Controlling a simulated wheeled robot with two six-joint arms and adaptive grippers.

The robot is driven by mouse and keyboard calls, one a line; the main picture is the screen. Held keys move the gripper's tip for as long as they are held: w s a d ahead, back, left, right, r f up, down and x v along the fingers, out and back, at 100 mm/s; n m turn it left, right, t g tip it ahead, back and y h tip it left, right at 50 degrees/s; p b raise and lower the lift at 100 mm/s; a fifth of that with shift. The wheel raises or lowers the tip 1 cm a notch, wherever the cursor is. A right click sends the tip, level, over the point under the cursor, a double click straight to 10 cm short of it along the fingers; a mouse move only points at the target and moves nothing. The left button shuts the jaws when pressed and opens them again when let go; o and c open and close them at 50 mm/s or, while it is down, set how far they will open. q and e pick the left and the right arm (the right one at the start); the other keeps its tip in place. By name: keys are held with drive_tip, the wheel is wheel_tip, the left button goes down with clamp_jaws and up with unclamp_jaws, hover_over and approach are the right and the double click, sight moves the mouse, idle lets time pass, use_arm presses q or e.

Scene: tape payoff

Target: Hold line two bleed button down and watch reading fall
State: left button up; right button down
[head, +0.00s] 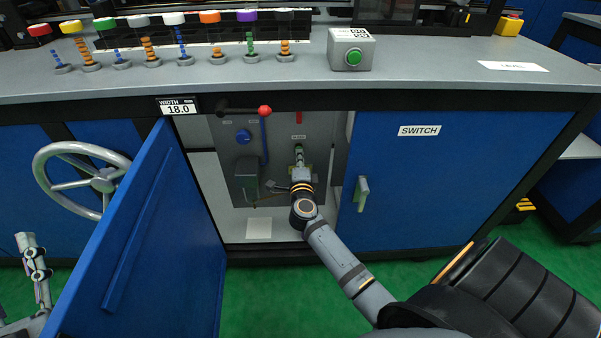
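My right gripper (299,152) reaches into the open cabinet, its tip up against or just in front of the grey panel (228,150). Its fingers look narrow and are too small to tell open from shut. A display (178,106) on the bench's front edge reads WIDTH 18.0; no line two reading is legible. My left gripper (26,241) is at the far lower left, outside the cabinet, its finger state unclear.
The blue cabinet door (150,230) stands open at left, near a handwheel (82,180). A closed door labelled SWITCH (440,190) is at right. A green button box (352,50) stands on the bench.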

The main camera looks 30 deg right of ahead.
drive_tip(key=v, duration=1)
drive_tip(key=shift+s+a, duration=0.2)
drive_tip(key=shift+s, duration=0.15)
drive_tip(key=shift+f, duration=0.2)
drive_tip(key=shift+r, duration=0.1)
